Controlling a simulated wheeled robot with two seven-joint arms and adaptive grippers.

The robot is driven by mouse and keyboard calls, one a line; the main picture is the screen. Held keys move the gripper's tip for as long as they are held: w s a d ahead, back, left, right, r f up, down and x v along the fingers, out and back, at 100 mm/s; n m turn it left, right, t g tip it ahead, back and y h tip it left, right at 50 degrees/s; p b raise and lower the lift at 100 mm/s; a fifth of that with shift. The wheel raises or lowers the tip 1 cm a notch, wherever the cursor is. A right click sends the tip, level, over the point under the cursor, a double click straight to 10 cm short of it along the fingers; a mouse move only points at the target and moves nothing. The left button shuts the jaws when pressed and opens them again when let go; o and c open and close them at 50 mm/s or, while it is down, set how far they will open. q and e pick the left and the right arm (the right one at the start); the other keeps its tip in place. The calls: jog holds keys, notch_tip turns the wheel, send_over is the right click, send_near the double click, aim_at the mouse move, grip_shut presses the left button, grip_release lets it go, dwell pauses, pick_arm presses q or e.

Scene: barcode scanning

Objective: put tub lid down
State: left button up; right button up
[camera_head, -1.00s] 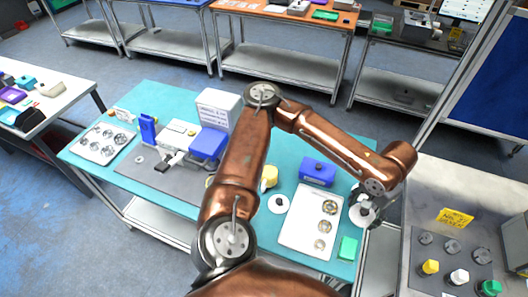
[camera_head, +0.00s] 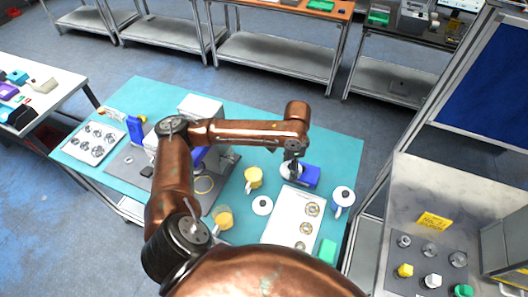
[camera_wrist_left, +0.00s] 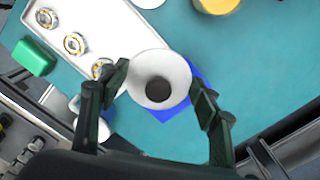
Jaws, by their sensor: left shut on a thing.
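My left gripper (camera_head: 292,168) is shut on a round white lid (camera_wrist_left: 150,92) with a dark round knob. In the left wrist view the lid sits between the two fingertips. It is over a blue box (camera_head: 312,176), which shows partly behind it in the wrist view (camera_wrist_left: 182,116). I cannot tell whether the lid touches the box. Another white lid (camera_head: 262,205) with a dark knob lies on the teal table, left of the tray. A blue and white tub (camera_head: 339,209) with a white top stands right of the box. My right gripper is not in view.
A white tray (camera_head: 282,236) with several metal rings lies on the teal table (camera_head: 334,147). A green block (camera_head: 326,251) is near its corner. Two yellow containers (camera_head: 253,179) (camera_head: 222,218) stand to the left. Bare tabletop shows behind the box.

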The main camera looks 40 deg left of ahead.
pick_arm(q)
jog(key=s+a+f+m+p, duration=0.1)
jog(key=s+a+m+p, duration=0.15)
jog(key=a, duration=0.55)
jog(key=m+p, duration=0.2)
send_over(264, 155)
jog(key=s, duration=0.1)
jog(key=f, duration=1)
jog(key=shift+d, duration=0.25)
jog(key=shift+w+a+f, duration=0.25)
jog(key=shift+w+f, duration=0.15)
jog(key=shift+f, duration=1.7)
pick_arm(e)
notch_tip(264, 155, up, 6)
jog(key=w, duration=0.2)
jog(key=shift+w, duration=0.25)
pick_arm(q)
jog(key=shift+f, duration=0.1)
jog(key=o, duration=0.8)
jog(key=shift+o, duration=0.7)
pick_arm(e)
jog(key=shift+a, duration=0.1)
